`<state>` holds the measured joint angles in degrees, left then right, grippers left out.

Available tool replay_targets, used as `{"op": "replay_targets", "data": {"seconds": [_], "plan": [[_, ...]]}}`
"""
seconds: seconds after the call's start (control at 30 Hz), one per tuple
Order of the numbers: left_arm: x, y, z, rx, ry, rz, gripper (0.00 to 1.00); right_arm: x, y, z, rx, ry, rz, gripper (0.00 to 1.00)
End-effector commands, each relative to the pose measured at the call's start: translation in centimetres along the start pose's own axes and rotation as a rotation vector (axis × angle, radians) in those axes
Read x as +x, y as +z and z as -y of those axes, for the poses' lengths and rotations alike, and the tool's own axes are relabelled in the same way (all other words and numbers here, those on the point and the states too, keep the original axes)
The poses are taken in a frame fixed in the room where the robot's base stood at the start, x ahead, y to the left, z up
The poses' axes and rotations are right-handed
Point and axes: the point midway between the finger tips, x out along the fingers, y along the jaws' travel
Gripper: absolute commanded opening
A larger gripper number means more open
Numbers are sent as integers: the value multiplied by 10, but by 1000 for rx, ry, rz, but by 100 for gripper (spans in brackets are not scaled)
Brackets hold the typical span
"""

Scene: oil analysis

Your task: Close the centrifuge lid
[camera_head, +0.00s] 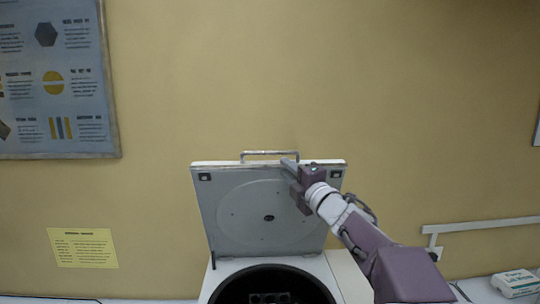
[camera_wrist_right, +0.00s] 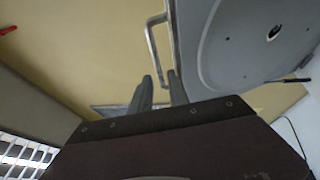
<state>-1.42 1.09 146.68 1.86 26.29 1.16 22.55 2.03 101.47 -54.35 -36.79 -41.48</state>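The centrifuge lid (camera_head: 240,215) stands raised and leans back a little, its grey underside with a round disc facing me. A metal handle (camera_head: 262,152) runs along its top edge; the handle also shows in the right wrist view (camera_wrist_right: 152,45). Below the lid, the white centrifuge body (camera_head: 346,276) has its dark round chamber (camera_head: 270,272) uncovered. My right gripper (camera_head: 289,164) is at the lid's top edge, by the handle's right end. In the right wrist view, its fingers (camera_wrist_right: 160,79) are apart, with the handle's near end close to the fingertips. Contact cannot be told. My left gripper is not in view.
A tan wall stands behind, with a poster (camera_head: 55,80) and a yellow notice (camera_head: 83,248). A white box (camera_head: 516,283) lies on the counter at the far right, below a pale wall rail (camera_head: 480,225). The space above the lid is clear.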

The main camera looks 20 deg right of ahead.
Motion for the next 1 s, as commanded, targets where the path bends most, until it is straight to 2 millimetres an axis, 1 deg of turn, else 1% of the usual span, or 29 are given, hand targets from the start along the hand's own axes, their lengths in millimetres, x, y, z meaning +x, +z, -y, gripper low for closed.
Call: {"op": "replay_targets", "data": {"seconds": [0.1,0.17,0.27,0.4,0.5,0.6,0.7,1.0], "plan": [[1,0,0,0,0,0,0,-1,0,0,0,0,0,21],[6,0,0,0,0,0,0,-7,0,2,-1,1,2,21],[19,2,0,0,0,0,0,-27,0,5,-4,2,3,21],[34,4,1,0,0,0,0,-59,0,4,-4,3,4,21],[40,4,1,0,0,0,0,-77,0,3,-3,3,4,21],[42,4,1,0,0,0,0,-88,0,1,-3,2,2,21],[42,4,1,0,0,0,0,-92,-1,0,0,0,0,21],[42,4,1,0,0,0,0,-91,-1,0,0,0,0,21]]}}
